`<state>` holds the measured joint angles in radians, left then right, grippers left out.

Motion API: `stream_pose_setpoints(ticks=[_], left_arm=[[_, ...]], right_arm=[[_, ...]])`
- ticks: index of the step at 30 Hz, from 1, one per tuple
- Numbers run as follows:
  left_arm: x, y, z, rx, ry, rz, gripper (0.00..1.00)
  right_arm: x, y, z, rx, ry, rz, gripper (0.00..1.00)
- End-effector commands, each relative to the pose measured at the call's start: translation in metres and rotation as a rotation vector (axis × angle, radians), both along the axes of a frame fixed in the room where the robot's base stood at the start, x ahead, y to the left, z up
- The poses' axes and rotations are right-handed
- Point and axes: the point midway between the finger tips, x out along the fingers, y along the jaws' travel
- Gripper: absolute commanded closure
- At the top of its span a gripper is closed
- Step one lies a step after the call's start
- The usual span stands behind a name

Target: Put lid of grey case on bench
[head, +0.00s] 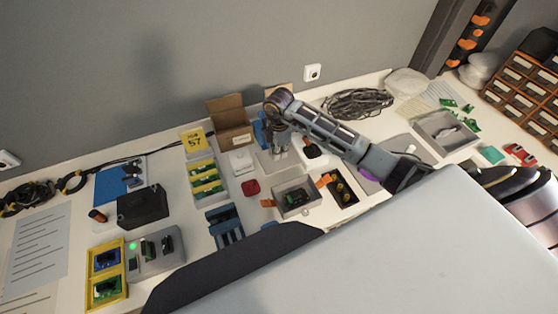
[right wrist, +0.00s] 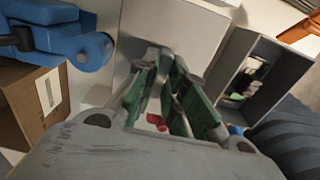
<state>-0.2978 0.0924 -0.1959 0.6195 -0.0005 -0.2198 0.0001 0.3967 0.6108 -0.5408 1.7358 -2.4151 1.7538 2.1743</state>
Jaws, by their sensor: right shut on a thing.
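The grey case (head: 296,210) stands open on the bench (head: 262,215), with a green and black part inside. It also shows in the right wrist view (right wrist: 283,62). My right gripper (head: 278,148) points down just behind the case. It is shut on the lid (head: 268,163), a flat light grey plate that also shows beyond the fingers (right wrist: 168,105) in the right wrist view (right wrist: 180,30). The fingers partly hide the lid, and I cannot tell if it touches the bench. My left gripper is not in view.
An open cardboard box (head: 231,125), a white box (head: 241,161) and a blue tool stand close to the right gripper. A black tray (head: 340,187) with orange parts lies right of the case. Coiled black cable (head: 358,103) lies behind the arm.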

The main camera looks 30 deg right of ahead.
Motion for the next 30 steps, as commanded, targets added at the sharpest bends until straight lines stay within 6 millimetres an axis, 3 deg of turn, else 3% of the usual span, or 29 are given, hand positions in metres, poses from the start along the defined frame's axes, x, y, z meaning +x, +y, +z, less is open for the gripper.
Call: stream_pose_setpoints(ticks=[9, 17, 30], left_arm=[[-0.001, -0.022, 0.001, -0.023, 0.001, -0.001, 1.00], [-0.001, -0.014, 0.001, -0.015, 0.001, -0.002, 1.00], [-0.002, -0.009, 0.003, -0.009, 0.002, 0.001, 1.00]], right_arm=[[0.000, 0.000, -0.017, 0.000, -0.001, 0.001, 1.00], [0.000, 0.000, -0.018, -0.001, 0.000, 0.000, 1.00], [0.000, 0.000, -0.054, -0.001, 0.000, 0.001, 1.00]])
